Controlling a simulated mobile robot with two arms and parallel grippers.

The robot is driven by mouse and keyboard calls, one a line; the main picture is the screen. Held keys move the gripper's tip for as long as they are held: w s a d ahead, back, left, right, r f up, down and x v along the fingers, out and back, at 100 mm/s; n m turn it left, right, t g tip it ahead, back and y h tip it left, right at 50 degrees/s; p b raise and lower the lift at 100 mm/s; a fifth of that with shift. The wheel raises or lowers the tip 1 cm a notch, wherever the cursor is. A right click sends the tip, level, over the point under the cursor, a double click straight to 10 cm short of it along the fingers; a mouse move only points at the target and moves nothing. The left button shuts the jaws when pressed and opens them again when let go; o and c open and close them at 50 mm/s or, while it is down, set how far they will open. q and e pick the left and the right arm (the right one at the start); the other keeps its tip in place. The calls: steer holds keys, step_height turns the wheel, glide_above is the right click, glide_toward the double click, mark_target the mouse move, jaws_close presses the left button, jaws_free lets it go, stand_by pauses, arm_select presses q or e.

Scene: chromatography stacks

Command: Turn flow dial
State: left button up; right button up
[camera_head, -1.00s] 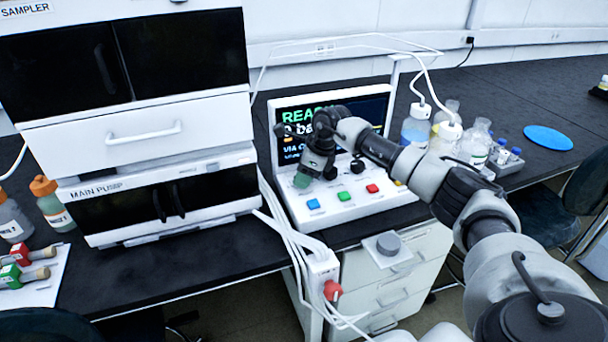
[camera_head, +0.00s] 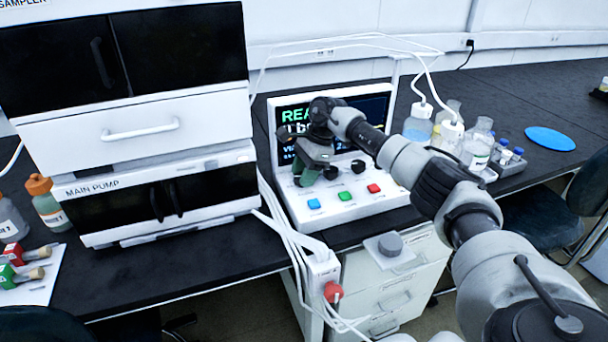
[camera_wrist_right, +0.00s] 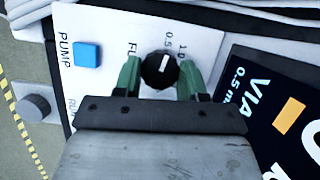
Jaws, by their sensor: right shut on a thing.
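The flow dial (camera_wrist_right: 156,71) is a round black knob with a white mark, on the white control panel (camera_wrist_right: 105,20). In the right wrist view its mark points up and slightly right, toward the printed 0.5 and 1.0 scale. My right gripper (camera_wrist_right: 160,75) has its green fingers on opposite sides of the dial, shut on it. In the head view my right gripper (camera_head: 304,178) is low over the left part of the panel and hides the dial. My left gripper is not in view.
Two other black knobs (camera_head: 358,166) are right of my gripper. Blue (camera_head: 313,204), green (camera_head: 345,195) and red (camera_head: 374,188) buttons line the panel front. A screen (camera_head: 374,112) stands behind. Bottles (camera_head: 418,125) are on the right, and the pump unit (camera_head: 150,200) is on the left.

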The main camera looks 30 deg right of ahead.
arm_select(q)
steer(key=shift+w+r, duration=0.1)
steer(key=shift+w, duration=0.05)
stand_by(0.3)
arm_select(e)
steer(key=o, duration=0.9)
steer(key=shift+o, duration=0.2)
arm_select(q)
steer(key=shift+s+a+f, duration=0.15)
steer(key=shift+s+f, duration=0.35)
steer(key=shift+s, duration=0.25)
arm_select(e)
steer(key=v, duration=1)
steer(key=shift+r, duration=0.4)
steer(key=shift+w+d, duration=0.1)
steer(key=shift+d, duration=0.05)
